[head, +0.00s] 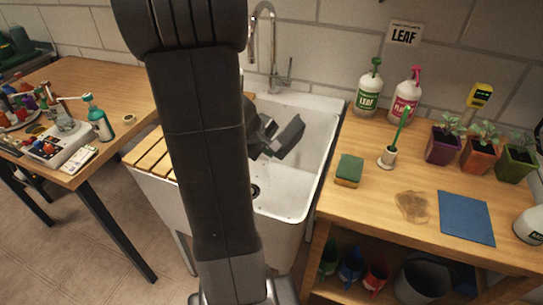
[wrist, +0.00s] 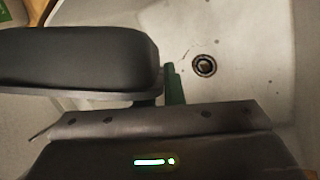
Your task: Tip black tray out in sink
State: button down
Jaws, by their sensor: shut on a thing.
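The black tray (head: 289,138) is inside the white sink (head: 325,125), above its floor in the head view. It is tilted steeply, and its contents cannot be made out. My gripper (head: 268,140) is shut on it, partly hidden behind my own arm. In the wrist view a narrow dark green strip shows beside the dark parts of my gripper; I cannot tell what it is. The sink drain (wrist: 204,65) is open to view there, and the sink floor around it looks pale, with a few small dark marks.
A faucet (head: 272,50) rises at the sink's back. A slatted wooden board (head: 152,155) lies across its left side. The right bench holds a green sponge (head: 348,170), a brush in a holder (head: 389,156), spray bottles (head: 369,95), potted seedlings (head: 480,155) and a blue mat (head: 466,218).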

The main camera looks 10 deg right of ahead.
aim_at(283, 156)
jog(key=w+a+n+g+h+p, duration=0.1)
jog(key=w+a+g+h+p, duration=0.25)
jog(key=p, duration=0.25)
jog(key=s+d+t+y+b, duration=0.1)
jog(key=b, duration=0.1)
jog(key=d+t+y+b, duration=0.1)
jog(key=b, duration=0.1)
jog(key=s+d+t+y+b, duration=0.1)
jog(key=d+b, duration=0.1)
jog(key=shift+s+m, duration=0.35)
jog(key=shift+m, duration=0.05)
jog(key=t+b, duration=0.1)
jog(key=s+d+f+y+b, duration=0.1)
jog(key=b, duration=0.1)
jog(key=shift+s+d+m+t+y, duration=0.2)
jog(key=shift+d+m+t+y, duration=0.05)
jog(key=shift+m+t, duration=0.1)
jog(key=shift+s+d+f+m+t+y, duration=0.2)
jog(key=shift+s+d+t+y, duration=0.1)
jog(key=shift+d+t+y, duration=0.15)
jog(key=shift+s+d+f+m+t+y, duration=0.15)
jog(key=shift+s+d+f+t+y, duration=0.05)
jog(key=shift+s+d+t+y, duration=0.2)
jog(key=s+d+r+m+t+y+p, duration=0.2)
jog(key=s+d+r+t+y+p, duration=0.2)
jog(key=p, duration=0.9)
jog(key=shift+s+d+r+m+t+p, duration=0.35)
jog(key=shift+s+d+r+t, duration=1.15)
jog(key=shift+s, duration=0.65)
